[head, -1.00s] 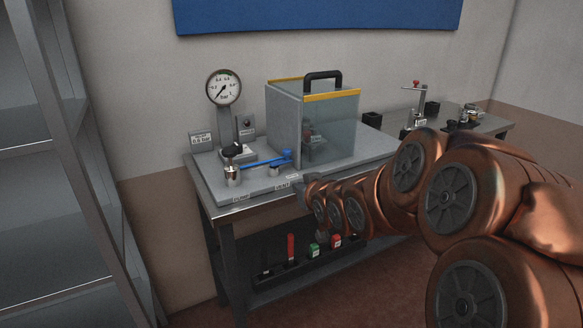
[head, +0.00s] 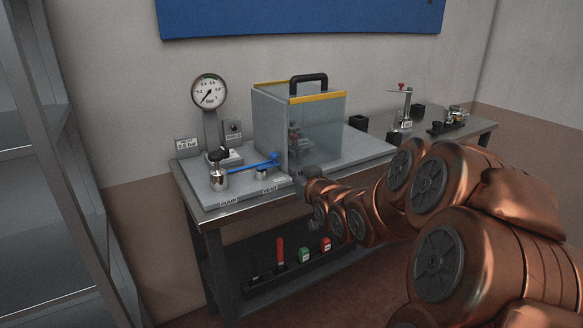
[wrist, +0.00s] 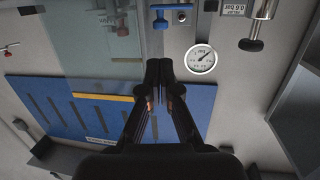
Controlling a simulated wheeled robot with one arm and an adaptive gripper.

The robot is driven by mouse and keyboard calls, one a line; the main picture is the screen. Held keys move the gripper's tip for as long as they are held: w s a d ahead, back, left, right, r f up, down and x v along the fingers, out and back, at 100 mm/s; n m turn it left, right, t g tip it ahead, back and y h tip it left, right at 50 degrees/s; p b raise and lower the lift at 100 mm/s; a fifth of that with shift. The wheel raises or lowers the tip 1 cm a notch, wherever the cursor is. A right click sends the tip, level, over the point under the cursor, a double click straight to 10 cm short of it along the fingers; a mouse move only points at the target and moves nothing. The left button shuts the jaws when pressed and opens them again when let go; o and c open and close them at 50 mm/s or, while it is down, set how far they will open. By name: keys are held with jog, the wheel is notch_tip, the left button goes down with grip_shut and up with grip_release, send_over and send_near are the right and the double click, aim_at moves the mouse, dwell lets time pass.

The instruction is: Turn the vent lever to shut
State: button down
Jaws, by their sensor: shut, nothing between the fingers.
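The vent lever (head: 250,164) is a blue bar lying roughly along the bench, with a blue knob at its right end by the clear chamber. The VENT label is in front of it. The lever also shows in the wrist view (wrist: 171,7), at the top edge, with its knob hanging toward my gripper. My gripper (wrist: 159,64) is shut and empty, a little apart from the lever in the wrist view. In the head view its end is small and dark, in front of the chamber and right of the lever; its fingers cannot be made out.
The clear chamber (head: 318,130) with a yellow rim and black handle stands right of the lever. The pump (head: 218,176) with a black knob and the gauge (head: 209,92) stand to its left. A shelf (head: 30,190) is at far left.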

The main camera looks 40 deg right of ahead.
jog(key=p, duration=0.8)
send_near(275, 156)
jog(key=shift+s, duration=0.6)
jog(key=shift+p+x, duration=2.8)
jog(key=shift+x, duration=1.4)
jog(key=shift+a, duration=0.1)
